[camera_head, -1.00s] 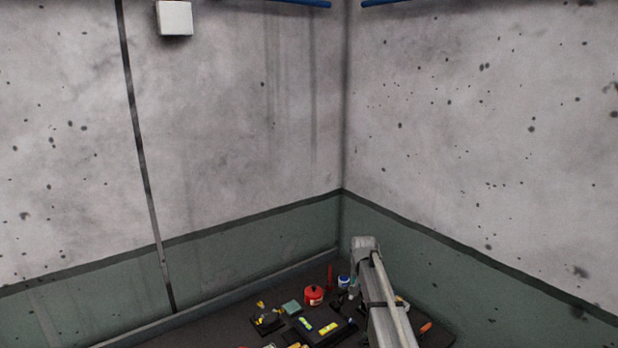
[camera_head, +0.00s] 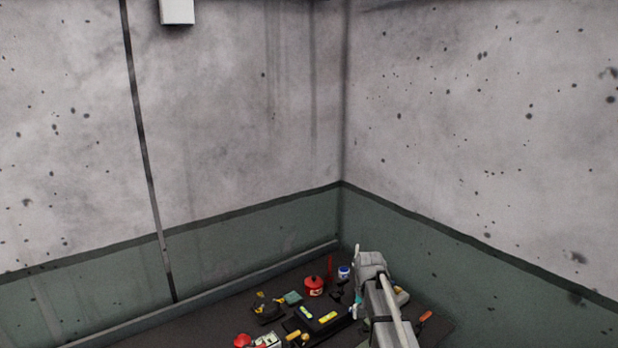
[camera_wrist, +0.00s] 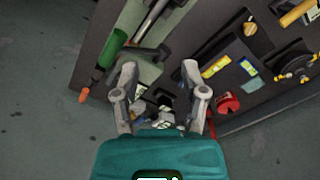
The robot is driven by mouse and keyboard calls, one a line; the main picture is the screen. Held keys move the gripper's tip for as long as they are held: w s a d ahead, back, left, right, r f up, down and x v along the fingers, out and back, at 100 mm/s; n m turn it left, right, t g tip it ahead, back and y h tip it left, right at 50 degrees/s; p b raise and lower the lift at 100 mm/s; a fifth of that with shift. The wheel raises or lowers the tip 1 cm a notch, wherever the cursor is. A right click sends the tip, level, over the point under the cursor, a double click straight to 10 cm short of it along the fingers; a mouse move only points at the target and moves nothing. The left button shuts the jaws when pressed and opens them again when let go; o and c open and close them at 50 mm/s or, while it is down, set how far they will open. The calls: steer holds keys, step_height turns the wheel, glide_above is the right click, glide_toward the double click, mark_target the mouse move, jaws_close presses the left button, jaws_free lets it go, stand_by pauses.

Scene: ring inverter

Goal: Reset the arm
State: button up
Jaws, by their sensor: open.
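My arm (camera_head: 385,310) rises at the lower right of the head view, in front of the workbench. My gripper (camera_wrist: 159,72) shows in the wrist view with its two grey fingers spread wide apart. Nothing is held between the fingers. It hangs above the edge of the dark workbench (camera_wrist: 95,45), with small blurred items visible below and behind the fingers.
A red canister (camera_head: 314,287), a blue-and-white jar (camera_head: 344,272) and a black tray with yellow items crowd the workbench. A green-handled tool (camera_wrist: 111,49) and a red round item (camera_wrist: 227,103) lie either side of my gripper. Concrete walls meet behind the bench.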

steer(key=s+f+n+b, duration=0.1)
steer(key=s+f+b, duration=0.2)
steer(key=s, duration=0.7)
steer(key=s+f+n+b, duration=0.1)
steer(key=s+f+b, duration=0.3)
steer(key=s, duration=0.6)
steer(key=shift+s+d+f+n, duration=0.15)
steer(key=shift+s+f+n, duration=0.25)
steer(key=shift+f, duration=0.15)
steer(key=shift+c, duration=0.3)
